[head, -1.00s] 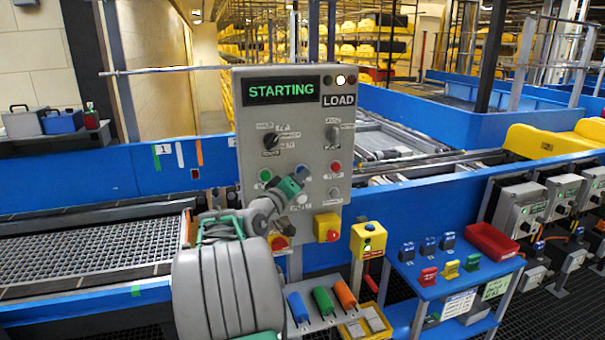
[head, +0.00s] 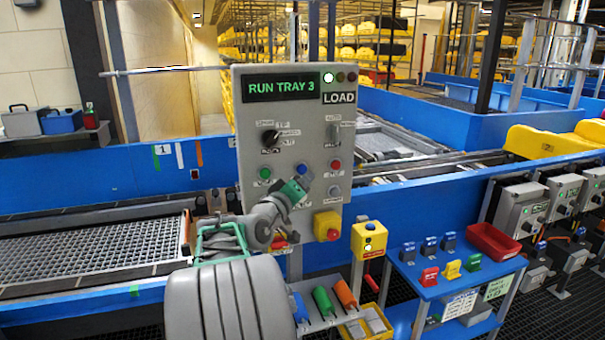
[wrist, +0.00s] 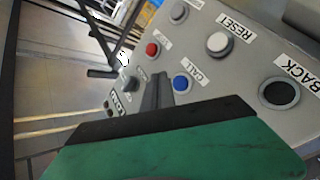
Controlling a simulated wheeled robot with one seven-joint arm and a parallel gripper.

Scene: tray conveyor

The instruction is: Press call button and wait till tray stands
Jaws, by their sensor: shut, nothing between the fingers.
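The grey control panel (head: 312,110) has a lit green display (head: 279,88) reading "RUN TRAY 3". The blue call button (wrist: 180,83), labelled CALL, shows in the wrist view; it also shows in the head view (head: 305,168). My gripper (wrist: 158,91) is shut and empty, its dark fingertips close beside the call button at its left in the wrist view. I cannot tell whether they touch the panel. In the head view my gripper (head: 301,197) is in front of the panel's lower part. A mesh tray surface (head: 100,246) lies on the left conveyor.
A red button (wrist: 152,48), a white RESET button (wrist: 218,42) and a black BACK button (wrist: 279,93) surround the call button. A yellow box with a red stop button (head: 328,226) is below. A blue table (head: 455,275) stands right.

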